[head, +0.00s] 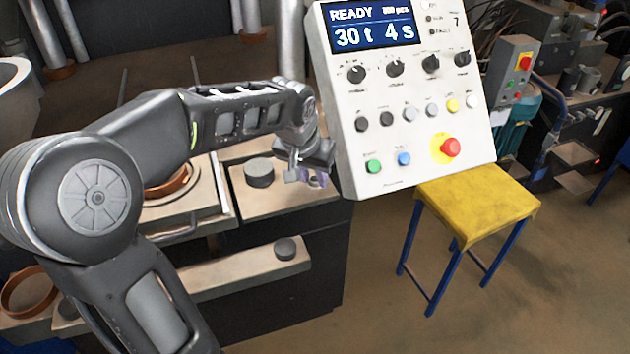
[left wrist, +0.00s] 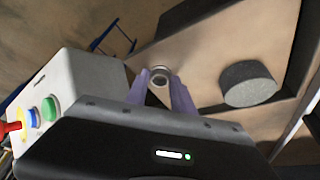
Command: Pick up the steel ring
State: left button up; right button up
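The steel ring (left wrist: 159,77) is a small grey ring on the beige plate top in the left wrist view. It lies between the tips of my left gripper's purple fingers (left wrist: 160,75). The fingers stand apart on either side of it; contact with the ring is not clear. In the head view my left gripper (head: 312,181) is low over the right end of the plate, beside the control panel, and mostly hides the ring. My right gripper is not in view.
A dark grey disc stack (head: 259,174) stands on the plate left of the gripper; it also shows in the left wrist view (left wrist: 248,85). The white control panel (head: 400,100) is close on the right. A yellow stool (head: 480,203) stands further right on open floor.

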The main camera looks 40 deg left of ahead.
aim_at(313, 182)
pick_arm(q)
grip_shut()
jog(key=shift+r, duration=0.6)
notch_tip(313, 182, up, 9)
jog(key=b, duration=0.1)
dwell(0.6)
